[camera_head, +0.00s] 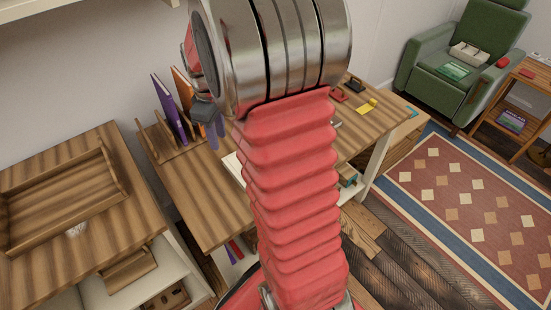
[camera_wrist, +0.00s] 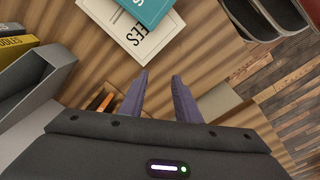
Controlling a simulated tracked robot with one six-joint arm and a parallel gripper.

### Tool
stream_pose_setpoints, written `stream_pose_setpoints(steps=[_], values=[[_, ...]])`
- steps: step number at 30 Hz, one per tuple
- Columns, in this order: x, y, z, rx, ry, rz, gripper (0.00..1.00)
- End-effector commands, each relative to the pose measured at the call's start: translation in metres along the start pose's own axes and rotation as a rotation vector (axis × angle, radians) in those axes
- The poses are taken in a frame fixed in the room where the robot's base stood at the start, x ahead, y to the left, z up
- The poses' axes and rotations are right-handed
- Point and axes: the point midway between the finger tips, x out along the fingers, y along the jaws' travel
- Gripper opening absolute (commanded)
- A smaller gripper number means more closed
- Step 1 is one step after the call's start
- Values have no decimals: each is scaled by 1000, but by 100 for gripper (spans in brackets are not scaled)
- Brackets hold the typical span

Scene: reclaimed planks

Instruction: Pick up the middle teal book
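A teal book (camera_wrist: 150,8) lies on a larger cream book (camera_wrist: 118,32) at the top of the wrist view. The frame's top edge cuts off the teal book, so whether anything lies on it is out of view. In the head view my arm hides most of this spot; only a strip of the cream book (camera_head: 234,168) shows on the desk. My gripper (camera_wrist: 160,75) has its two purple fingers apart with nothing between them. Its fingertips are just below the cream book in the wrist view, apart from the teal book. In the head view my gripper (camera_head: 214,138) is partly hidden.
The wooden desk (camera_head: 195,195) holds an upright rack with purple (camera_head: 168,105) and orange books. A grey holder (camera_wrist: 40,75) and yellow book (camera_wrist: 16,46) are left in the wrist view; dark trays (camera_wrist: 285,15) are upper right. Another green book (camera_head: 453,70) lies on the armchair.

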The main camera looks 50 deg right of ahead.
Motion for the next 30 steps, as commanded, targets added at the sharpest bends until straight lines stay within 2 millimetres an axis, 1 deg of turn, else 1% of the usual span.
stream_pose_setpoints(steps=[1,3,15,21,30], values=[[-10,-8,-1,11,11,11,30],[-22,-19,-2,29,25,24,30],[-76,-81,2,138,110,79,30],[-98,-111,9,193,159,98,30],[-122,-156,24,276,238,113,30]])
